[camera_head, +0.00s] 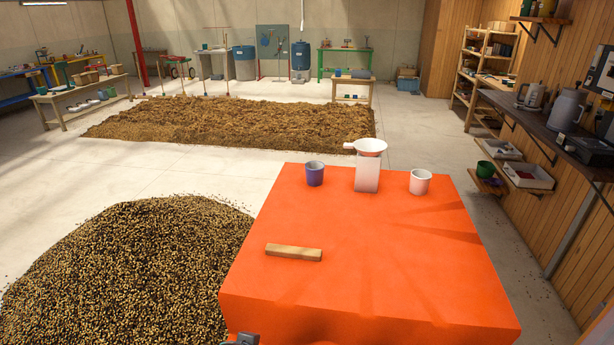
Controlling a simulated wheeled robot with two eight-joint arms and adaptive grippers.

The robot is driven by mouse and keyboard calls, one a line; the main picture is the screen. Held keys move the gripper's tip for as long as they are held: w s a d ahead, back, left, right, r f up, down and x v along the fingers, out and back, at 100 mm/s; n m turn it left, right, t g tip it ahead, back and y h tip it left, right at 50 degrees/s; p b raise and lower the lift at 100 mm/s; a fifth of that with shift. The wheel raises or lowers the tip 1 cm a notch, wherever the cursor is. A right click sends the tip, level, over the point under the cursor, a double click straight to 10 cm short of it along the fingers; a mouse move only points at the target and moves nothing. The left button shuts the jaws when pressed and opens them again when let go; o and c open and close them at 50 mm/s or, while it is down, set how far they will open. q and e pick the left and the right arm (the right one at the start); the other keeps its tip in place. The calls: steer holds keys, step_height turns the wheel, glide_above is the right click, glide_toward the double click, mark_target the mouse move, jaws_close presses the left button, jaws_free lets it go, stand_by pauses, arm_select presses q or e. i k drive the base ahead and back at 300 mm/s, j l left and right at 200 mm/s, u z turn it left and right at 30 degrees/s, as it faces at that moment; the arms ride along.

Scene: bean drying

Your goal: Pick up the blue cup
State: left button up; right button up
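The blue cup (315,173) stands upright near the far left corner of the orange table (365,260). It is a dark blue-purple cup, and nothing touches it. Neither of my grippers shows clearly. Only a small dark grey piece shows at the bottom edge, left of the table's front, and I cannot tell what part it is.
A white stand with a funnel (368,165) is right of the blue cup, with a white cup (420,181) further right. A wooden block (293,252) lies on the table's left side. A bean heap (125,275) is at left. The table's middle is clear.

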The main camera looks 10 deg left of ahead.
mark_target(315, 174)
steer(key=j+z, duration=0.25)
steer(key=j, duration=0.15)
steer(key=j+z, duration=0.2)
steer(key=j, duration=0.25)
steer(key=k+j+z, duration=0.1)
steer(key=j+z, duration=0.15)
steer(key=j, duration=0.15)
steer(key=k+j+z, duration=0.2)
steer(key=j, duration=0.2)
steer(key=j+z, duration=0.25)
steer(key=k+j+z, duration=0.2)
steer(key=j, duration=0.25)
steer(key=j+z, duration=0.35)
steer(key=j, duration=0.35)
steer(key=k+j+z, duration=0.1)
steer(key=j+z, duration=0.2)
steer(key=j, duration=0.4)
steer(key=i+l, duration=0.1)
steer(key=i, duration=0.8)
